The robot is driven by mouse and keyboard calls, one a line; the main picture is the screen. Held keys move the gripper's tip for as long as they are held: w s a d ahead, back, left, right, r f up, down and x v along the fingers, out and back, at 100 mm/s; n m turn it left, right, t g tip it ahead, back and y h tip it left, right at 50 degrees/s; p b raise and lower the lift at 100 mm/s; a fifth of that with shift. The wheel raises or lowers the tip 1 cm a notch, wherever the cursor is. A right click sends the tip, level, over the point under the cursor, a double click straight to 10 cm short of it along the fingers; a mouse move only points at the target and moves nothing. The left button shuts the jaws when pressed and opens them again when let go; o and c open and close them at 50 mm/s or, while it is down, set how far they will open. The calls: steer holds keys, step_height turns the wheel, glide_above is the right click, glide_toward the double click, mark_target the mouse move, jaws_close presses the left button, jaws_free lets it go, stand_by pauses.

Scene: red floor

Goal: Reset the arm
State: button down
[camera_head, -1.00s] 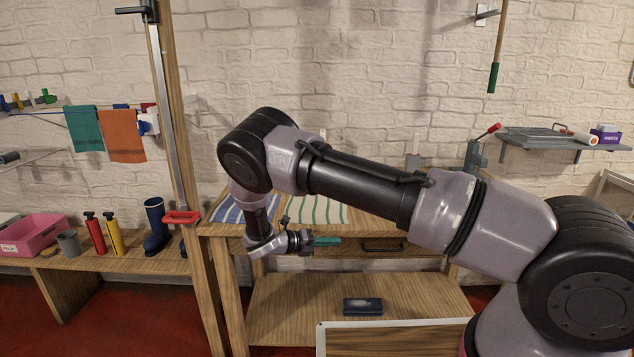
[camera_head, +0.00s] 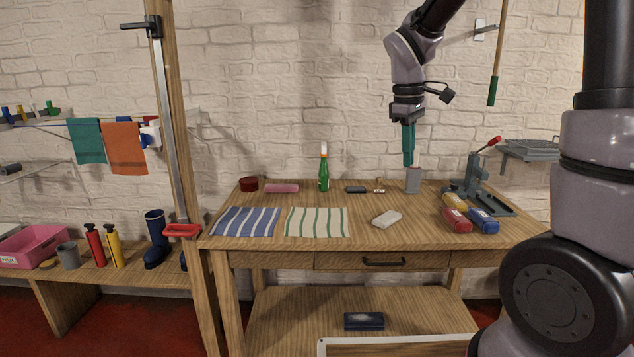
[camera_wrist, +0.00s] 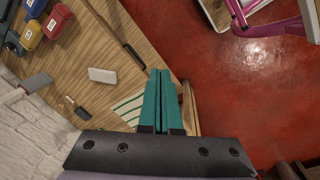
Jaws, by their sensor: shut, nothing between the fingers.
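My gripper (camera_head: 408,160) points straight down in the head view, above the back right part of the wooden workbench (camera_head: 270,205). In the picture its teal fingertips end just above a grey upright block (camera_head: 413,180); I cannot tell whether they touch. In the wrist view my gripper (camera_wrist: 160,75) shows both teal fingers side by side, shut, with nothing between them. My arm rises at the right side of the head view.
A grey press-like tool (camera_head: 475,182) stands at right. The bench's front middle is fairly clear.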

steer(key=s+d+r+m+t+y, duration=0.1)
steer(key=s+d+r+m+t, duration=0.1)
steer(key=s+r+m, duration=0.3)
steer(key=s+d+r+m+t+y, duration=0.2)
steer(key=s+r+m+t, duration=0.2)
steer(key=s+m, duration=0.4)
steer(key=s+r, duration=0.1)
steer(key=s, duration=0.2)
steer(key=shift+r+m, duration=0.3)
